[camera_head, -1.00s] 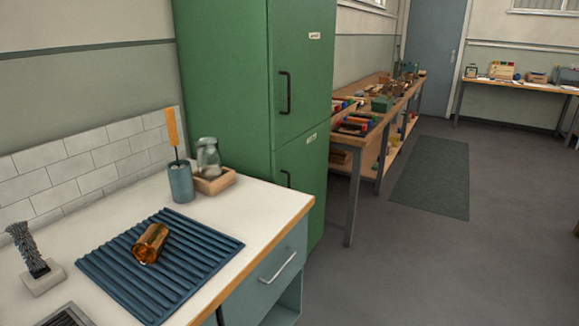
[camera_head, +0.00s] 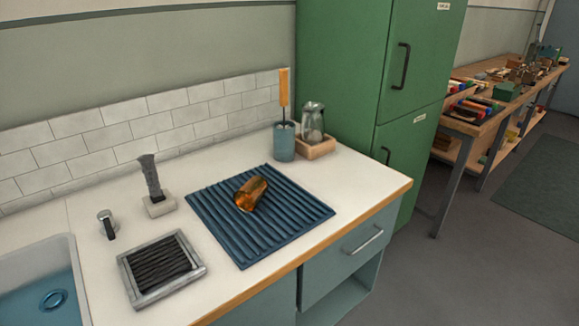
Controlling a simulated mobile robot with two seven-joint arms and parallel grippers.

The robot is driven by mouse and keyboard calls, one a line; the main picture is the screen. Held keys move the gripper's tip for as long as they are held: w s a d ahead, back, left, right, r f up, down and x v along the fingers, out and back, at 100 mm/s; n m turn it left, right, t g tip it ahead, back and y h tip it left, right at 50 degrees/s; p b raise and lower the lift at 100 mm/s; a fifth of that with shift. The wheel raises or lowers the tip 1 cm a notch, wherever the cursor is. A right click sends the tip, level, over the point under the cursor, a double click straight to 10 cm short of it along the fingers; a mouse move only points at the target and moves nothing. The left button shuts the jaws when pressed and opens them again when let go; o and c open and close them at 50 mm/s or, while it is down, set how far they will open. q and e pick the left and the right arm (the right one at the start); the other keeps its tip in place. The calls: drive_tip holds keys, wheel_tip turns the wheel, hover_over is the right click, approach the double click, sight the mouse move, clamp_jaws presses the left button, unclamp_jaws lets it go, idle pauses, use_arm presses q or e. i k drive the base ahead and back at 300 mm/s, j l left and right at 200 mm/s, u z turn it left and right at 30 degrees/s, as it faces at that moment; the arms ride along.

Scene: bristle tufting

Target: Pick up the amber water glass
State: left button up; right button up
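The amber water glass (camera_head: 251,194) lies on its side on a ribbed blue drying mat (camera_head: 290,225) on the white counter. It is see-through orange-brown, with one end turned toward the lower left. Neither my left nor my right gripper shows in the head view.
A blue cup with an orange-handled brush (camera_head: 284,141) and a glass jar in a wooden tray (camera_head: 316,148) stand behind the mat. A brush on a block (camera_head: 158,203), a framed grate (camera_head: 161,268) and a sink (camera_head: 45,285) are left. A green cabinet (camera_head: 345,70) stands right.

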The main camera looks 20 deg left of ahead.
sight(244, 198)
drive_tip(key=i+l+u, duration=0.1)
drive_tip(key=i+l, duration=0.45)
drive_tip(key=i+l+u, duration=0.1)
drive_tip(key=i+l, duration=0.4)
drive_tip(key=l+u, duration=0.15)
drive_tip(key=u, duration=1.1)
